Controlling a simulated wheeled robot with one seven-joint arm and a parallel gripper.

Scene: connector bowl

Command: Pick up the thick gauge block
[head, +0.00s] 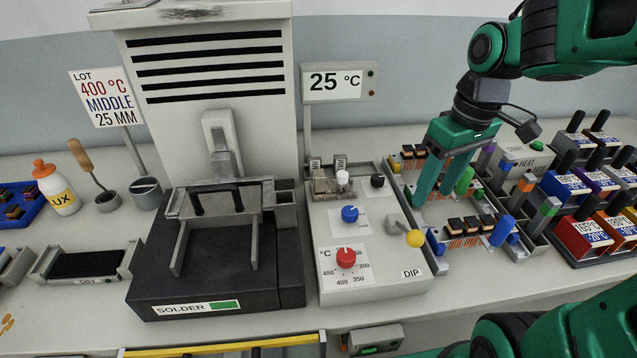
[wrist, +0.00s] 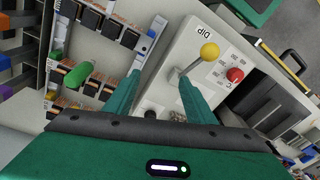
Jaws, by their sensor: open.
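My gripper (head: 434,192) is open, with green fingers pointing down over the connector rack, close to the right edge of the dip control box (head: 380,262). In the wrist view my gripper (wrist: 158,80) has nothing between its fingers; the grey box edge lies below the gap. Two small grey blocks stand at the back of the control box: a left one (head: 315,163) and a right one (head: 340,162), by a white knob. They are too small to tell for sure whether either is the thick gauge block. They lie left of my gripper, apart from it.
The connector rack (head: 437,262) has green and blue handles. The solder station (head: 215,285) is left; colour-labelled blocks (head: 590,236) stand right.

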